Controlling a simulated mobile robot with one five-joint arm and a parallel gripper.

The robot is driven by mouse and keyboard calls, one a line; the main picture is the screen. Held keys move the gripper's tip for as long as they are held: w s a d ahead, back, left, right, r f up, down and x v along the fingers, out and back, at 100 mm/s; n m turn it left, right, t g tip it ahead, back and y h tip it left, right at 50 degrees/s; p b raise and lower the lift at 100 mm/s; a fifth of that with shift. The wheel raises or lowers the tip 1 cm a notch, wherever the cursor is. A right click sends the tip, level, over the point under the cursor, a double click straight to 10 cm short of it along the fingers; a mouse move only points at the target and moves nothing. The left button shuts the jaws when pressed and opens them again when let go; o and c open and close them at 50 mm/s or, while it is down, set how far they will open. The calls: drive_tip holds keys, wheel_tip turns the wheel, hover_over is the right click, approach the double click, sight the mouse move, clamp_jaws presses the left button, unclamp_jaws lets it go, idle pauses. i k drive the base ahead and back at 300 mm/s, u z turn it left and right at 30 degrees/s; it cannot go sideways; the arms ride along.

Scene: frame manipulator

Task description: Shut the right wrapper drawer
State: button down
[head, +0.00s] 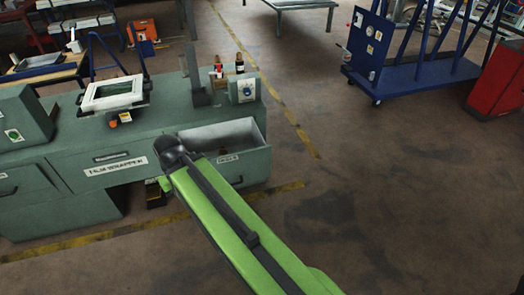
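The right wrapper drawer (210,136) is pulled out of the grey-green film wrapper machine (95,130). It stands open, with its pale inside showing and a small label on its front (228,158). My green arm reaches up from the bottom of the picture, and its dark end joint is in front of the left part of the drawer. The arm hides part of the drawer front. My gripper's fingers do not show; they seem hidden behind or below the arm's end. I cannot tell whether anything touches the drawer.
A left drawer (22,188) also shows at the machine's left. Two small bottles (239,64) stand on the machine's top near a control box (243,88). A blue cart (410,75) and a red cabinet (498,80) stand at the upper right. The floor right of the machine is clear.

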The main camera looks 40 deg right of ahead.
sight(248, 159)
drive_tip(key=i, duration=0.95)
drive_tip(key=u, duration=0.05)
